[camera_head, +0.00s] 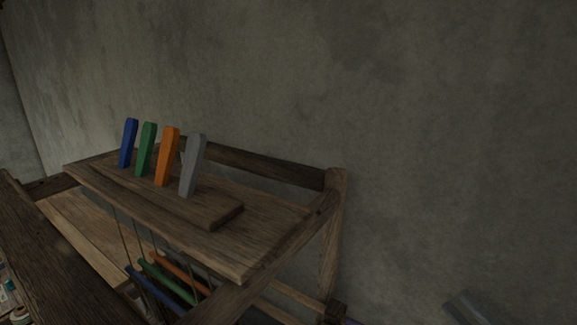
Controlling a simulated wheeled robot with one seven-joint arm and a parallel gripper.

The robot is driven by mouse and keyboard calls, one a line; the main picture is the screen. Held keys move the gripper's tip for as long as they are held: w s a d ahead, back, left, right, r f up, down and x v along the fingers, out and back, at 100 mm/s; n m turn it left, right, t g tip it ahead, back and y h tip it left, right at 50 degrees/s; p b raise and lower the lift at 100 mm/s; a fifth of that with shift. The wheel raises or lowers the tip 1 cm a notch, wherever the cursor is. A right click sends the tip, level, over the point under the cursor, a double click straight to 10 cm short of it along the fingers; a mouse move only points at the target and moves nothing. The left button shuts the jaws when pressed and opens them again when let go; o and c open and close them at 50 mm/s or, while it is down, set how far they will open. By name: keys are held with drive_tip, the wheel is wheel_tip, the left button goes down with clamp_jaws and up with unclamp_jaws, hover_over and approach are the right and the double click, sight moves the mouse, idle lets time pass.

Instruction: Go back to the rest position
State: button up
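The wooden handloom (265,263) fills the lower left of the head view. On its top board stand a blue lever (128,143), a green lever (146,150), an orange lever (167,157) and a grey lever (193,166) in a row on a wooden block (222,217). The levers lean slightly. Below the board hang blue (160,284), green (165,280) and orange (180,272) bars on cords. My gripper cannot be made out in this view.
A dark wooden beam (60,255) crosses the lower left. A plain grey wall (430,150) stands behind the loom. A grey object (466,308) shows at the bottom right edge, too dim to identify. Small items lie at the bottom left corner.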

drive_tip(key=s+a+f+m+g+h, duration=0.1)
drive_tip(key=s+a+m+h, duration=0.3)
drive_tip(key=s+m, duration=0.4)
drive_tip(key=s+a+f+m+g+h, duration=0.1)
drive_tip(key=s+a+f+m+h, duration=0.3)
drive_tip(key=s, duration=1.2)
drive_tip(key=s+a+f+m+g+h, duration=0.2)
drive_tip(key=s+a+f+m+h, duration=0.1)
drive_tip(key=s+m, duration=0.9)
drive_tip(key=shift+a+h+b, duration=0.4)
drive_tip(key=shift+a+h, duration=0.3)
drive_tip(key=shift+a, duration=0.45)
drive_tip(key=shift+s, duration=0.1)
